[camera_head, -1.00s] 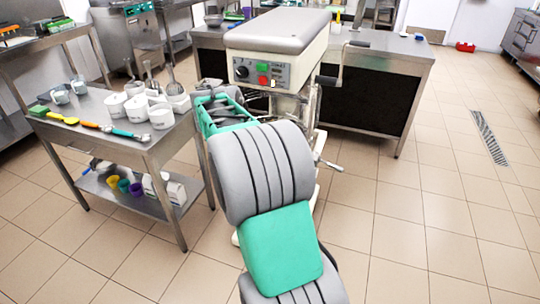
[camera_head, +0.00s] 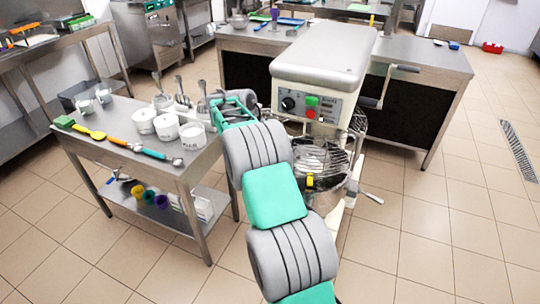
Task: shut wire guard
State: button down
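The mixer (camera_head: 322,60) stands in the centre, with a grey top and a control panel (camera_head: 308,104) on its front. Below its head, curved wire guard bars (camera_head: 325,158) show at the front, with a yellow tab (camera_head: 310,181) near them. More wire bars show at the right side of the head (camera_head: 357,125). I cannot tell how far round the guard is turned. My grey and green arm reaches up from the bottom, left of the mixer, and covers part of its left side. My gripper's fingers cannot be made out; the far end of the arm is left of the control panel.
A steel table (camera_head: 190,165) with white tubs (camera_head: 167,126), utensils and coloured cups on its lower shelf stands close at left. A steel counter (camera_head: 440,60) is behind the mixer. A crank handle (camera_head: 403,68) and a lever (camera_head: 371,197) stick out right.

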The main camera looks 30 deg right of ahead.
jog(key=shift+w+r, duration=0.1)
jog(key=shift+w, duration=0.1)
jog(key=shift+d, duration=0.1)
jog(key=c, duration=1.7)
grip_release()
jog(key=shift+w+d, duration=0.1)
jog(key=shift+d, duration=0.05)
jog(key=shift+o, duration=1)
jog(key=s+p+v, duration=0.1)
jog(key=p+v, duration=0.1)
jog(key=v, duration=0.5)
jog(key=shift+w+r, duration=0.35)
jog(key=shift+w, duration=0.15)
